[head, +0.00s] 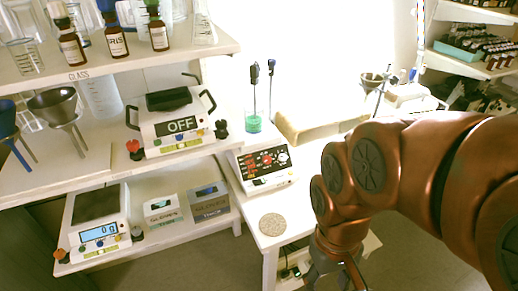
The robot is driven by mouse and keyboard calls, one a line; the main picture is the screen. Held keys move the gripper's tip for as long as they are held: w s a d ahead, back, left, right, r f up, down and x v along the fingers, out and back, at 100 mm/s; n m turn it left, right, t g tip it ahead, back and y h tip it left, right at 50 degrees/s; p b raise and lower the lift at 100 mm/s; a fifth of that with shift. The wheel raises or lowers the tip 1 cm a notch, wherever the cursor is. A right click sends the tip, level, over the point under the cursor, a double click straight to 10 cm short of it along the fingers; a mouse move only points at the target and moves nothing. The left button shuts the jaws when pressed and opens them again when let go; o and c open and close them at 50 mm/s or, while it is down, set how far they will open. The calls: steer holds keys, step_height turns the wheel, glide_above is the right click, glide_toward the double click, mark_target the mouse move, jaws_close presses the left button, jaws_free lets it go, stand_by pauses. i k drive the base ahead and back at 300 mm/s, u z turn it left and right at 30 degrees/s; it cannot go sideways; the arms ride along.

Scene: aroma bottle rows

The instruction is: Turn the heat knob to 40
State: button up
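A white heating device (166,137) with a dark vessel on top stands on the middle shelf, left of centre. Its display (182,124) reads OFF. A red knob (134,147) sits at its front left and a dark knob (221,129) at its front right. No heat label or scale is legible on either knob. My gripper (336,277) hangs at the bottom edge, to the lower right of the device and well apart from both knobs. Its fingertips are cut off or hidden, so whether it is open or shut is unclear.
A second white device (266,181) with red digits and several knobs stands on the white table. Nearby are a green beaker (253,124) and a round speckled disc (272,224). A scale (99,251) reading 0 g sits on the lower shelf. Brown bottles (116,44) stand above.

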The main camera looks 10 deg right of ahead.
mark_target(267, 160)
steer(key=z, duration=1.95)
steer(key=k, duration=1.35)
steer(key=u, duration=1.85)
